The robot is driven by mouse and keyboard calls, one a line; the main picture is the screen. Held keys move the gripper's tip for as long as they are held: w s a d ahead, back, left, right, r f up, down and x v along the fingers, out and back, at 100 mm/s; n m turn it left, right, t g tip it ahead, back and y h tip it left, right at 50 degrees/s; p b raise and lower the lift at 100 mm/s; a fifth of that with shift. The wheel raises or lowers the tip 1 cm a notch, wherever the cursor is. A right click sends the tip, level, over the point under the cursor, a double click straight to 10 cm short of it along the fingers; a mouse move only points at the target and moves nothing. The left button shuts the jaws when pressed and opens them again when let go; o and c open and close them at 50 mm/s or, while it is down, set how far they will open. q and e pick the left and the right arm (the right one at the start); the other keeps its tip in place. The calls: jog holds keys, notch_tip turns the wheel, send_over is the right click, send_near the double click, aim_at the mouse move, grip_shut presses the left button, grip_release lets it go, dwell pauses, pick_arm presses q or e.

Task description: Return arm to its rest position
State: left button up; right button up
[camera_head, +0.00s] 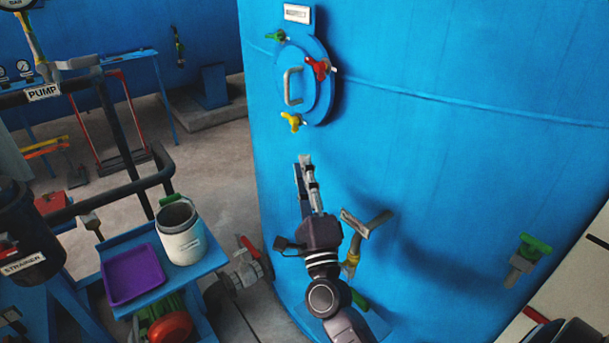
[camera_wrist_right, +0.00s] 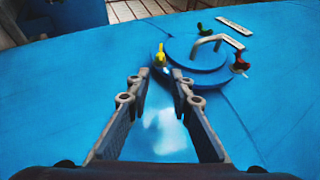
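My right gripper (camera_head: 305,172) is in front of the large blue vessel (camera_head: 430,150), below its round hatch. In the right wrist view my right gripper (camera_wrist_right: 160,82) has its two fingers apart with nothing between them. The blue round hatch (camera_head: 309,100) has a metal handle (camera_head: 293,87) and green, red and yellow wing knobs around its rim. The hatch (camera_wrist_right: 190,68) lies beyond the fingertips in the right wrist view, with the yellow knob (camera_wrist_right: 160,54) near the gap. My left gripper is not in view.
A metal T-shaped fitting (camera_head: 366,222) stands close to the right of my right arm. A green-handled valve (camera_head: 525,254) sits farther right. At left, a blue stand holds a purple tray (camera_head: 133,273) and a white container (camera_head: 181,238). A red-handled valve (camera_head: 245,268) is low beside the vessel.

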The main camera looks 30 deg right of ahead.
jog(key=shift+s+a+f, duration=0.15)
jog(key=shift+s+f, duration=0.1)
jog(key=shift+s, duration=0.25)
